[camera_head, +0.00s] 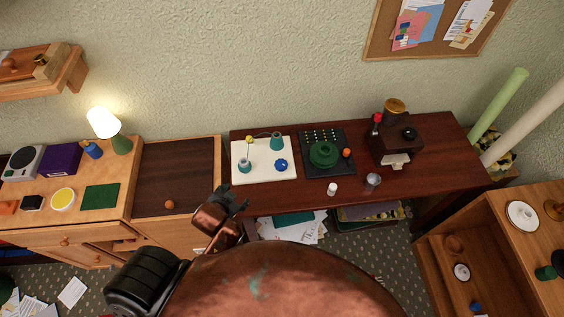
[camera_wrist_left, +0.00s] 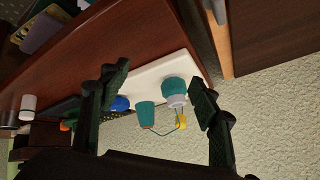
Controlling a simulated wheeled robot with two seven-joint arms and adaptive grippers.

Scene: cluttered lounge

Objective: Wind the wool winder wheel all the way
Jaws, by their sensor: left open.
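A dark board (camera_head: 312,135) with rows of small yellow dots carries a green round wheel (camera_head: 323,154) with an orange knob (camera_head: 347,153) beside it. Left of it lies a white board (camera_head: 265,178) with two teal spool-like pieces (camera_head: 277,141), a thin dark line, a yellow ball (camera_head: 249,139) and a blue toothed knob (camera_head: 281,165). I cannot tell for certain which is the wool winder. My left gripper (camera_head: 233,196) is open and empty, in front of the white board. In the left wrist view, the white board (camera_wrist_left: 152,76) shows beyond the open fingers (camera_wrist_left: 160,88). My right gripper is not in view.
Both boards are on a dark red table (camera_head: 428,158). A wooden cabinet (camera_head: 128,203) with a lit lamp (camera_head: 104,122) is on the left.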

